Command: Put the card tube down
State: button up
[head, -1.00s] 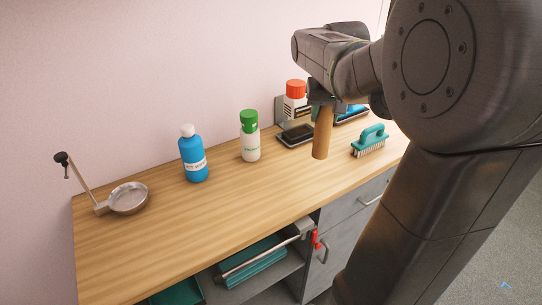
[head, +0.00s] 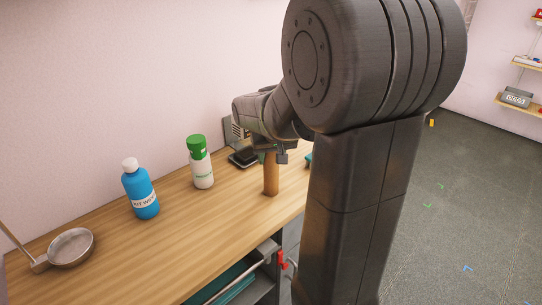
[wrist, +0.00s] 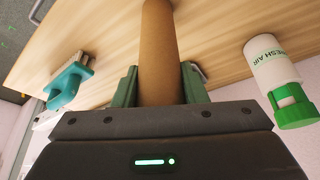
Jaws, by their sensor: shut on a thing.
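The card tube (head: 271,174) is a plain brown cylinder. In the head view it stands upright over the wooden worktop, its lower end at or just above the surface; I cannot tell whether it touches. My gripper (head: 272,155) is at its upper part, mostly hidden by my arm. In the wrist view the tube (wrist: 160,50) runs between the two green fingers of my gripper (wrist: 159,88), which are shut on it from both sides.
A white can with a green cap (head: 201,165) and a blue bottle (head: 140,190) stand left of the tube. A metal pan (head: 71,247) is at far left. A teal brush (wrist: 70,82) shows in the wrist view. A dark tray (head: 243,157) lies behind. Worktop front left is clear.

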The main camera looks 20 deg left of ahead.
jog(key=o, duration=1.2)
jog(key=shift+f, duration=0.1)
jog(key=shift+c, duration=0.2)
jog(key=shift+r, duration=0.35)
jog(key=v, duration=1.1)
jog(key=shift+s+d+r, duration=0.2)
jog(key=shift+d+r, duration=0.05)
